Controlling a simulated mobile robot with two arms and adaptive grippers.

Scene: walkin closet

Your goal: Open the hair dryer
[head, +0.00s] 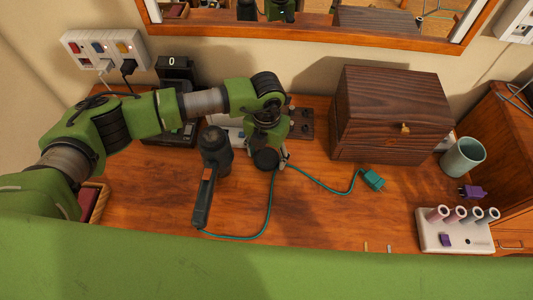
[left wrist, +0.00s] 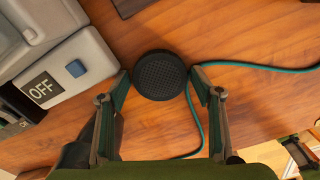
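The black hair dryer (head: 214,152) lies on the wooden counter, its handle (head: 203,203) towards me and a teal cord running right. Part of its dark body shows at lower left in the left wrist view (left wrist: 75,155). My left gripper (left wrist: 160,82) has a finger on each side of a round black mesh cap (left wrist: 160,73) and appears shut on it. The cap is right of the dryer body in the head view (head: 265,158) and apart from it. Two small tips of my right gripper (head: 377,247) show apart at the counter's front edge.
A dark wooden box (head: 388,115) stands at the back right. A teal plug (head: 373,180), a cup (head: 463,158) and a white holder with several tubes (head: 455,232) are to the right. A grey device marked OFF (left wrist: 60,80) is close by. The middle front is clear.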

